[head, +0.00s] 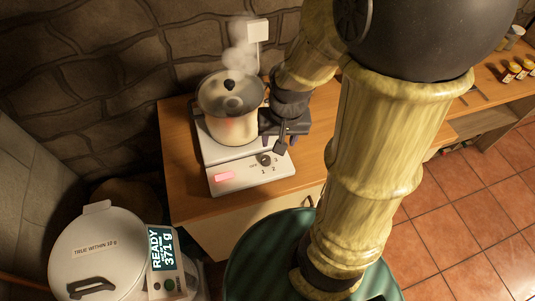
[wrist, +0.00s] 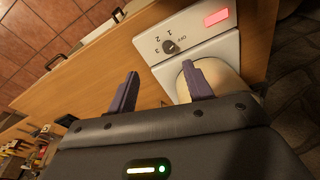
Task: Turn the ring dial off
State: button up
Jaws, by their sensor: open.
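The ring dial (head: 264,159) is a small dark knob on the front panel of a white hot plate (head: 215,172). In the wrist view the dial (wrist: 170,47) sits among the marks OFF, 1, 2 and 3. I cannot tell which mark it points at. A pink-red light (head: 224,177) glows on the panel, and it also shows in the wrist view (wrist: 216,17). My gripper (wrist: 159,73) is open and empty. Its two dark fingers are apart, with the dial beyond and between their tips. In the head view my gripper (head: 278,143) is close behind the dial.
A steaming lidded pot (head: 228,128) stands on the hot plate, just left of my gripper. The wooden counter (head: 184,180) carries the plate. Tiled floor lies to the right.

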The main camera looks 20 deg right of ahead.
aim_at(266, 158)
jog(key=w+d+f+m+g+y+p, duration=0.1)
jog(key=w+d+m, duration=0.5)
jog(key=m, duration=0.9)
jog(key=w+f+y+p, duration=0.1)
jog(key=f+y, duration=0.1)
jog(key=y, duration=0.1)
jog(key=shift+w+g, duration=0.35)
jog(key=shift+g, duration=0.05)
jog(key=x, duration=1.7)
jog(key=shift+a+f, duration=0.1)
jog(key=c, duration=1)
